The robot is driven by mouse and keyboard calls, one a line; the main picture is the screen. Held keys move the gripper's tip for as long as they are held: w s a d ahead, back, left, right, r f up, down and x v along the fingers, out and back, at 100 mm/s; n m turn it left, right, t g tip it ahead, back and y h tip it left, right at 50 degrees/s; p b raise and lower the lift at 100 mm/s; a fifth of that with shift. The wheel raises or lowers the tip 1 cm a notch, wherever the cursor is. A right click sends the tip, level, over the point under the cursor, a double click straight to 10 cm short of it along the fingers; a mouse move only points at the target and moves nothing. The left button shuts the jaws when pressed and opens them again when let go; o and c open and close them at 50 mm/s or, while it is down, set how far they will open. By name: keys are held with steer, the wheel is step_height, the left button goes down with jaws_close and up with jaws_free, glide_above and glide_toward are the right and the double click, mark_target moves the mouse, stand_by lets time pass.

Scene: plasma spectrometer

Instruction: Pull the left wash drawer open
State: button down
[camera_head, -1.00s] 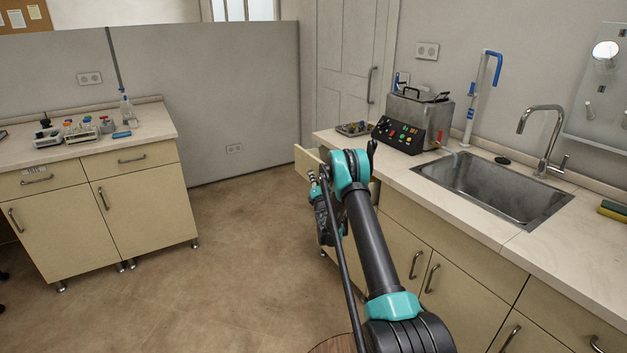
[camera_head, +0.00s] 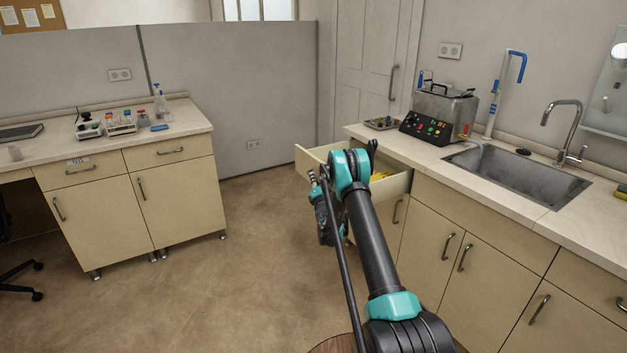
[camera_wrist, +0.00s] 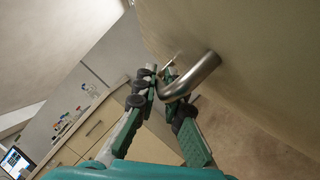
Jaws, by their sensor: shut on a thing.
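The left wash drawer (camera_head: 398,185) under the counter beside the sink stands pulled out, with its inside showing and something yellow (camera_head: 379,176) in it. In the wrist view, its curved metal handle (camera_wrist: 196,76) projects from the pale drawer front (camera_wrist: 240,60). My gripper (camera_wrist: 166,88) is shut on this handle, with the fingers around its near end.
Closed cabinet doors (camera_head: 490,270) lie below the counter, right of the drawer. The counter holds a metal bath with a control panel (camera_head: 430,125) and a sink (camera_head: 515,178). Another cabinet (camera_head: 130,200) stands at the left. The floor (camera_head: 230,270) between is clear.

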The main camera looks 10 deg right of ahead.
steer(key=shift+d, duration=0.1)
steer(key=c, duration=1.6)
jaws_free()
steer(key=shift+s, duration=0.1)
steer(key=v, duration=0.7)
steer(key=shift+s, duration=0.2)
steer(key=shift+f, duration=0.15)
